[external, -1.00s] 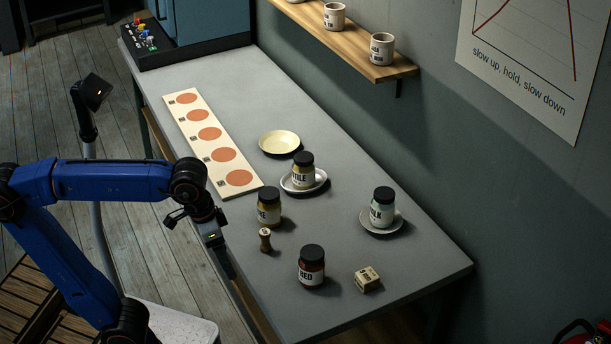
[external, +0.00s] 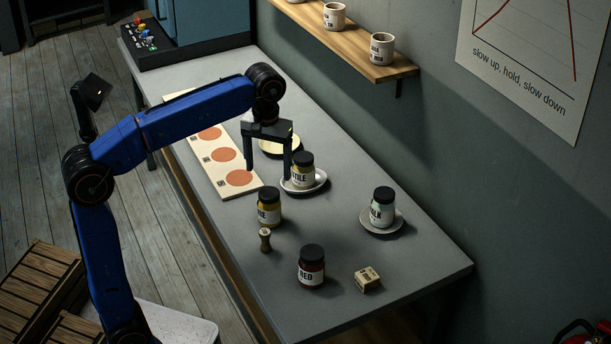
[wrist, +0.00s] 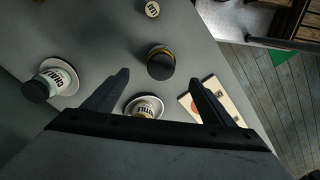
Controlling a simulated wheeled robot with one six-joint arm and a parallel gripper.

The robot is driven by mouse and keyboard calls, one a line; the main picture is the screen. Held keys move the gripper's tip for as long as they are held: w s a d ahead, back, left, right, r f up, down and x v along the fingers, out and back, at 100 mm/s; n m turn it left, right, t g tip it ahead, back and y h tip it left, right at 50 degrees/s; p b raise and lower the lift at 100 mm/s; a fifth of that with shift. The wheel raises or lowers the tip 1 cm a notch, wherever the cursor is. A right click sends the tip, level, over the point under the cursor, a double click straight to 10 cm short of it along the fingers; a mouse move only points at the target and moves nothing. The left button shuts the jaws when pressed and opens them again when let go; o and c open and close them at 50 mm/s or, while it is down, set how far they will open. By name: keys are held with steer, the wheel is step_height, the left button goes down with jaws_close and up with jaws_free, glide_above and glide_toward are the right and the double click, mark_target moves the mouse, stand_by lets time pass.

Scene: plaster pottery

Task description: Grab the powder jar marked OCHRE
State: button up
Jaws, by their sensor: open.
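A jar with a black lid and yellowish body (external: 268,212) stands on the table in front of the saucers. Its label is turned partly away and I cannot read OCHRE on it for sure. In the wrist view this dark-lidded jar (wrist: 161,64) appears ahead between the fingertips. My gripper (external: 269,174) is open and empty, pointing down above the table, left of the saucer jar.
A pale-green jar (external: 382,211) stands on a saucer at the right. A red jar (external: 311,270), a small wooden stamp (external: 265,240) and a block (external: 367,279) are at the front.

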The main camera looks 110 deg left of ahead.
mark_target(269, 193)
step_height(269, 193, down, 11)
steer(key=shift+r, duration=0.1)
steer(key=shift+s+a+f, duration=0.1)
steer(key=shift+f, duration=1.25)
steer(key=shift+a+f, duration=0.1)
steer(key=shift+f, duration=1.2)
steer(key=c, duration=1.5)
